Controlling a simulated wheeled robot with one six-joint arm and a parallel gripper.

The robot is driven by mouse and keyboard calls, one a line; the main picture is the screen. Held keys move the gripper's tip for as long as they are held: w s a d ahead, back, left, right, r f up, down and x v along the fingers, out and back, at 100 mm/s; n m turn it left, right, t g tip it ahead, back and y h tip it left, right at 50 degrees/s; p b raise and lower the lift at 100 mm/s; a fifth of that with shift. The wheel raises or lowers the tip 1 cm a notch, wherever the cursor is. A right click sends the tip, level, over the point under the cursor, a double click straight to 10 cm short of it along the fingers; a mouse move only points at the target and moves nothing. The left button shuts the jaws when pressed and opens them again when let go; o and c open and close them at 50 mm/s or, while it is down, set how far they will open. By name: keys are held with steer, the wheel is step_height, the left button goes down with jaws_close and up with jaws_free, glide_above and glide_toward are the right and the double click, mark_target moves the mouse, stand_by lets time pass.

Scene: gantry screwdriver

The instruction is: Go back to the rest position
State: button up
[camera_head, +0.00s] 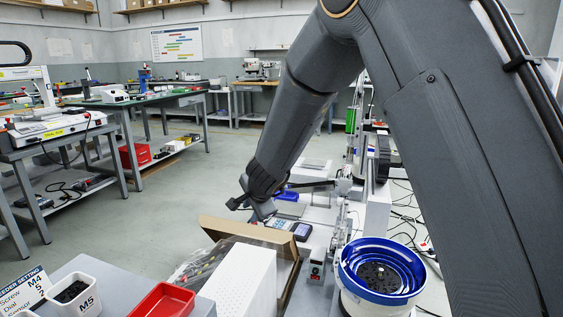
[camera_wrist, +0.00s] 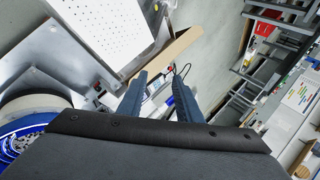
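My arm reaches down from the upper right of the head view, with my gripper (camera_head: 256,204) small at its lower end. It appears to hang over the bench near an open cardboard box. In the wrist view the two fingers of my gripper (camera_wrist: 159,77) stand apart, and nothing is held between them. Part of the bench equipment is hidden behind my arm in the head view.
A blue-rimmed bowl feeder (camera_head: 357,259) is to the right. A red bin (camera_head: 164,301) and white M5 bin (camera_head: 88,303) are at front left. Open floor (camera_head: 185,200) lies left.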

steer(key=s+a+r+n+g+y, duration=0.15)
steer(key=s+n, duration=0.35)
steer(key=s, duration=0.7)
steer(key=s+a+r+n+g, duration=0.25)
steer(key=s+n, duration=0.25)
steer(key=s, duration=0.6)
steer(key=s+d+n+g+h, duration=0.1)
steer(key=s+d+n, duration=0.1)
steer(key=s+d, duration=0.35)
steer(key=s+d+f+n+g+h, duration=0.1)
steer(key=s+d+n, duration=0.15)
steer(key=s, duration=0.55)
steer(key=s+d+n+g+h, duration=0.1)
steer(key=s+d+n+g, duration=0.15)
steer(key=s, duration=0.35)
steer(key=d+r+m+p, duration=0.3)
steer(key=d+r+p, duration=0.7)
steer(key=r+p, duration=0.3)
steer(key=s+d+r+m+h+p, duration=0.1)
steer(key=d+r+m+p, duration=0.2)
steer(key=d+r+p, duration=0.8)
step_height(320, 180, up, 2)
steer(key=t+p, duration=0.1)
steer(key=p, duration=0.6)
steer(key=shift+d+r, duration=0.25)
steer(key=shift+d, duration=0.05)
steer(key=shift+h, duration=0.25)
steer(key=shift+c, duration=0.5)
